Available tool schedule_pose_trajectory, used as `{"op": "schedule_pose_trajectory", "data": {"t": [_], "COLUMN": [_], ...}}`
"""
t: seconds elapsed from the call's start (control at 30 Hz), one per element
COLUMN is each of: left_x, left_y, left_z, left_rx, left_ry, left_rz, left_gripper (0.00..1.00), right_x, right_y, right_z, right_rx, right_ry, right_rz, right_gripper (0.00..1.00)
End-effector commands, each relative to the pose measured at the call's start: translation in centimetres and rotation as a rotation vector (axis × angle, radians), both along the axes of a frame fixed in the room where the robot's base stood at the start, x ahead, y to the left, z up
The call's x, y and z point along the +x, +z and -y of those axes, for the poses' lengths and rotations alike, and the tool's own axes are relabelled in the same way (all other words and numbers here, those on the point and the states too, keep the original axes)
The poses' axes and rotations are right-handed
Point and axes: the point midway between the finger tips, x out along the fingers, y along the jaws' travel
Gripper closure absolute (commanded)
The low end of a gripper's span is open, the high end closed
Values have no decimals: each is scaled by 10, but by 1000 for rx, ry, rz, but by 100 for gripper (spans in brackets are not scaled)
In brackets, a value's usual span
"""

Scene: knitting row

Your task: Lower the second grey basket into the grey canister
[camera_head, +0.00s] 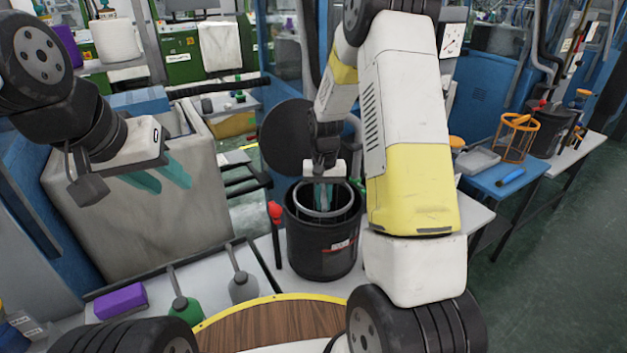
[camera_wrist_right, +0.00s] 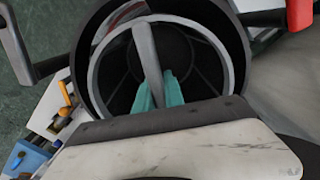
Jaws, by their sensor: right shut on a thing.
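The canister (camera_head: 320,252) is a dark, nearly black bucket in the lower middle of the head view, its mouth open upward. A grey basket (camera_head: 298,203) with a light rim sits within its mouth. The right wrist view shows the basket's handle bar (camera_wrist_right: 146,48) crossing its rim, inside the canister's dark wall (camera_wrist_right: 84,62). My right gripper (camera_head: 323,197) is shut on that handle, its teal fingers (camera_wrist_right: 157,92) at the bar. The basket's lower part is hidden in the head view. My left gripper (camera_head: 158,178) is open and empty, well left of the canister.
A round black lid (camera_head: 284,137) stands raised behind the canister. A red knob (camera_head: 275,211) is close by its left side. Green (camera_head: 184,306) and grey (camera_head: 243,287) flasks and a purple block (camera_head: 120,300) are at lower left. An orange basket (camera_head: 514,140) stands on the right table.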

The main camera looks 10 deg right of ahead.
Motion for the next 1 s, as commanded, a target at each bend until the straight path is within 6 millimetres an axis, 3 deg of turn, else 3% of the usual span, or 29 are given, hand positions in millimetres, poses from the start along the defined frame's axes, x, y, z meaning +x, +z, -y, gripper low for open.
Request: {"op": "schedule_pose_trajectory", "data": {"t": [0.4,0.87,0.9,1.0], "left_x": [0,0,0,0], "left_y": [0,0,0,0], "left_z": [0,0,0,0], "left_rx": [0,0,0,0], "left_ry": [0,0,0,0], "left_rz": [0,0,0,0], "left_gripper": [64,64,64,64], "right_x": [0,0,0,0], "right_y": [-36,-43,-43,-42], "right_z": [0,0,0,0], "right_rx": [0,0,0,0], "right_ry": [-1,0,0,0], "right_rz": [0,1,1,1], "right_gripper": [100,100,83,63]}}
